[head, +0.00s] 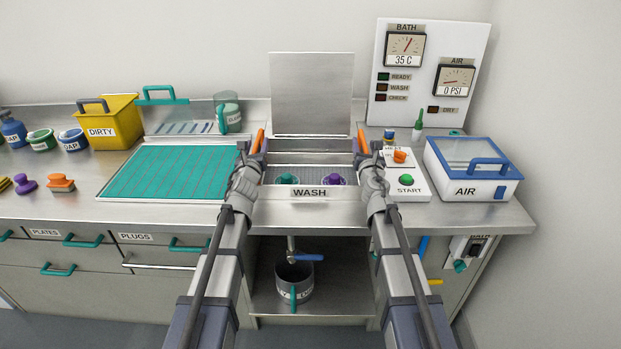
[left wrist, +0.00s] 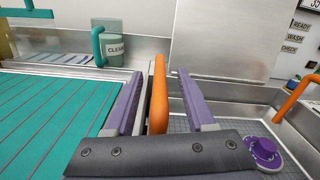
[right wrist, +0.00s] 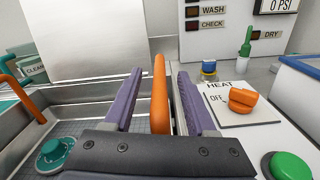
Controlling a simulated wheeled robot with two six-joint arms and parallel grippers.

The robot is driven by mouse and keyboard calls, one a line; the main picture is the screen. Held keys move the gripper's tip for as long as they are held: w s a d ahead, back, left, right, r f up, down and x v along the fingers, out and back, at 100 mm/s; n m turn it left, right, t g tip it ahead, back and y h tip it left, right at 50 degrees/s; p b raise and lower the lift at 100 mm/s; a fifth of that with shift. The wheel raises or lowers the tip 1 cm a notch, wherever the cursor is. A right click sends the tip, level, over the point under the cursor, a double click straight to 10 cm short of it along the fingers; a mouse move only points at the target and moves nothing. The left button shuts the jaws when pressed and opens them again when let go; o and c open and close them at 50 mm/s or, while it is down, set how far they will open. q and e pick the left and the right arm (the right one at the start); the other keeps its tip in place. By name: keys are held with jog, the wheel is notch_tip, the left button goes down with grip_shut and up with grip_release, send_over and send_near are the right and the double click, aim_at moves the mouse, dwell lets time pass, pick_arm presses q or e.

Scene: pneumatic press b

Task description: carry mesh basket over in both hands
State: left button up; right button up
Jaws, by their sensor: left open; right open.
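The mesh basket (head: 310,178) sits in the WASH basin with an upright orange handle at each side. A teal part (head: 288,179) and a purple part (head: 333,180) lie in it. My left gripper (head: 254,146) is open, its purple fingers on either side of the left handle (left wrist: 158,95), with gaps showing. My right gripper (head: 366,147) is open in the same way around the right handle (right wrist: 160,95). The front of the basket is hidden behind the WASH panel.
The raised metal lid (head: 312,95) stands behind the basin. A teal ribbed mat (head: 170,172) lies left of it, clear on top. The START panel (head: 407,191) and the AIR box (head: 472,170) stand to the right. A yellow DIRTY bin (head: 112,122) is at the back left.

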pick_arm(q)
jog(key=shift+w, duration=0.55)
pick_arm(e)
jog(key=shift+w, duration=0.55)
pick_arm(q)
jog(key=shift+c, duration=0.2)
pick_arm(e)
jog(key=shift+c, duration=0.4)
pick_arm(q)
grip_shut()
pick_arm(e)
grip_shut()
pick_arm(q)
jog(key=shift+d, duration=0.1)
